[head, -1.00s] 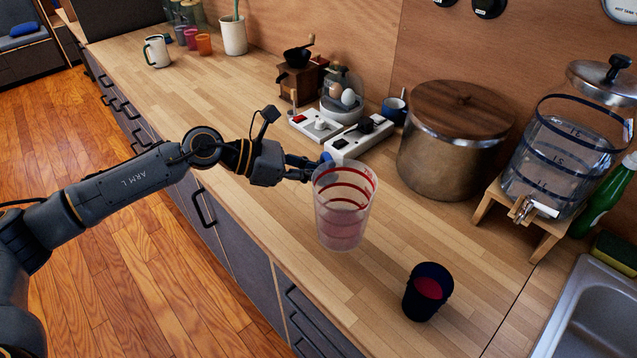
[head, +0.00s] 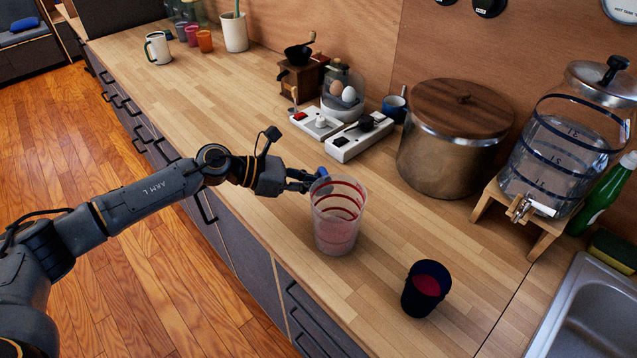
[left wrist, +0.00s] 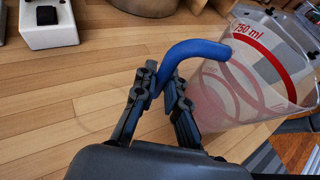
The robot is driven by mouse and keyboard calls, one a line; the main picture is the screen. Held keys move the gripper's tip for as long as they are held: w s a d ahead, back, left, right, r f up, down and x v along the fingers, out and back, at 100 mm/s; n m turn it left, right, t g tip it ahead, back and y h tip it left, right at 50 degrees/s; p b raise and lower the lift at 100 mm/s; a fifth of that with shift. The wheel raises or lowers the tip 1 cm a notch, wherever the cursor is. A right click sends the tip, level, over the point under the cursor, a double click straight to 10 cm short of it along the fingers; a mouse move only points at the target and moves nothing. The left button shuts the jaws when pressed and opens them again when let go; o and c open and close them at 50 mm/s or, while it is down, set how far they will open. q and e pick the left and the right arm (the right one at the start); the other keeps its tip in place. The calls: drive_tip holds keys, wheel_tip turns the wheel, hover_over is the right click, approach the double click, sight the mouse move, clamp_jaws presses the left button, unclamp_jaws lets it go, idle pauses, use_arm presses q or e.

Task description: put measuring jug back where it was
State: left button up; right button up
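The measuring jug (head: 336,232) is clear with red markings and a reddish tint low down. It is upright at or just above the wooden counter, near the front edge; I cannot tell whether its base touches. Its blue handle (left wrist: 200,49) points toward my left gripper (head: 314,182). In the left wrist view the two fingers of the gripper (left wrist: 161,88) are on either side of the handle, closed on it. The jug (left wrist: 268,72) is at the right of that view. My right gripper is not in view.
A dark cup (head: 416,302) with red contents stands right of the jug. Behind are a white power strip (head: 360,138), a big wooden-lidded pot (head: 448,160) and a water dispenser (head: 560,165) on a stand. The sink (head: 590,310) is at right.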

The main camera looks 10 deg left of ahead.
use_arm(q)
drive_tip(key=o, duration=0.4)
drive_tip(key=shift+o, duration=0.2)
drive_tip(key=shift+r+p, duration=0.25)
drive_tip(key=shift+p, duration=0.1)
drive_tip(key=b+v, duration=0.4)
drive_tip(key=v, duration=0.8)
drive_tip(key=shift+f, duration=0.1)
